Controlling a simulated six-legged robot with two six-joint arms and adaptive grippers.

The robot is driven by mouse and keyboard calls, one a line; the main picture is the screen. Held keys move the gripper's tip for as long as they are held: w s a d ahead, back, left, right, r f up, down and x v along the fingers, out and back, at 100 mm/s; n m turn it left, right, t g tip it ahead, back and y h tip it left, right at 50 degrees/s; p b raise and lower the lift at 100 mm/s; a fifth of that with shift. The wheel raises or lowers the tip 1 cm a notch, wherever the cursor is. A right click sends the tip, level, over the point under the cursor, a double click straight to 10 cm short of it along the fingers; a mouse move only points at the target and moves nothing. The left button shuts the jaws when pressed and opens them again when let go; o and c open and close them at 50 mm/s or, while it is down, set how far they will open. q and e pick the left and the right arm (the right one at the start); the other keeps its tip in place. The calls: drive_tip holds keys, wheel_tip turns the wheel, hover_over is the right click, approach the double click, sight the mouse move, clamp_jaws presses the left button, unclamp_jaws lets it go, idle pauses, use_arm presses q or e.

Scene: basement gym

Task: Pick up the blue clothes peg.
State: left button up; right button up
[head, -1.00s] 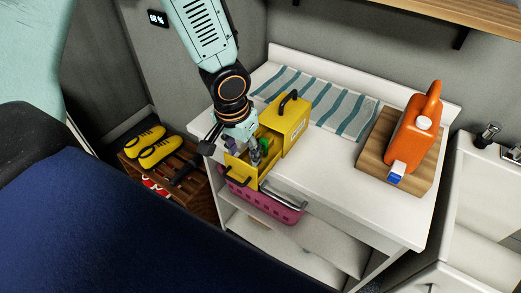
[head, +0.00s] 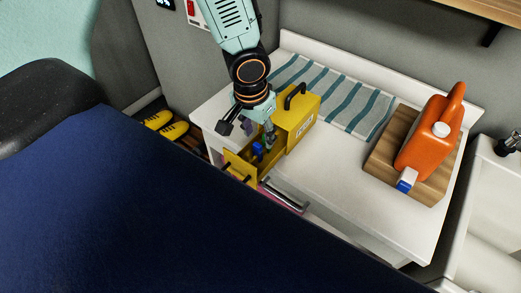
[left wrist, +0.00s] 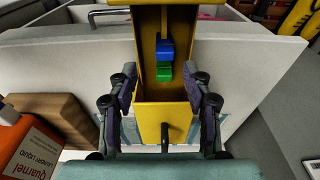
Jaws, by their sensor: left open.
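The blue clothes peg (left wrist: 165,50) lies inside the open drawer of a yellow box (head: 298,112). In the left wrist view, a green peg (left wrist: 164,73) lies right beside it, nearer the box body. The blue peg also shows small in the head view (head: 258,149). My left gripper (left wrist: 163,80) is open above the drawer, its two fingers on either side of it. Nothing is between the fingers' pads that I can see held. How far the fingertips are above the pegs is unclear. My right gripper is not in view.
The yellow box stands on a white table (head: 335,178) beside a striped towel (head: 345,95). An orange detergent bottle (head: 428,140) stands on a wooden board (head: 380,165) at right. A dark blue padded surface (head: 150,210) fills the lower left foreground.

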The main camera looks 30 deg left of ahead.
sight(257, 146)
use_arm(q)
drive_tip(key=f+b, duration=0.1)
drive_tip(key=f, duration=0.1)
drive_tip(key=f+b, duration=0.1)
drive_tip(key=f, duration=0.2)
drive_tip(key=shift+s+a+f, duration=0.1)
drive_tip(key=shift+a+f, duration=0.05)
drive_tip(key=shift+a, duration=0.05)
drive_tip(key=shift+w+f, duration=0.25)
drive_tip(key=shift+w, duration=0.05)
drive_tip(key=shift+c, duration=0.2)
drive_tip(key=shift+s+a+r, duration=0.1)
drive_tip(key=shift+s, duration=0.15)
drive_tip(key=c, duration=0.3)
drive_tip(key=shift+w, duration=0.25)
drive_tip(key=c, duration=0.5)
drive_tip(key=shift+s, duration=0.1)
